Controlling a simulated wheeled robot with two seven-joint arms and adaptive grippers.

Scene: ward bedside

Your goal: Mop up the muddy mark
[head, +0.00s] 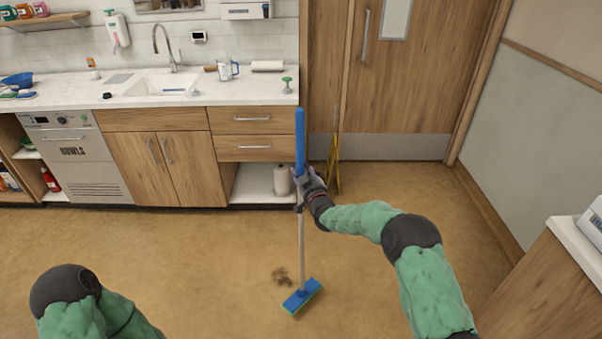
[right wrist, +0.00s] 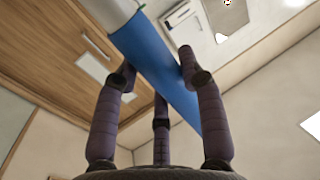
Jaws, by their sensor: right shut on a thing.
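A brown muddy mark (head: 281,276) lies on the tan floor in the head view. A mop (head: 301,240) with a blue grip, a pale pole and a flat blue and green head (head: 302,296) stands nearly upright. Its head is at the floor, just right of and nearer than the mark, beside it. My right gripper (head: 305,188) is shut on the mop's handle. In the right wrist view its fingers close around the blue grip (right wrist: 160,65). My left arm shows at the lower left of the head view, but its gripper is out of the picture.
A counter (head: 120,92) with a sink and wooden cupboards lines the back. A yellow folded object (head: 335,165) stands by the wooden door (head: 415,70). A cabinet with a white top (head: 575,240) is at the right.

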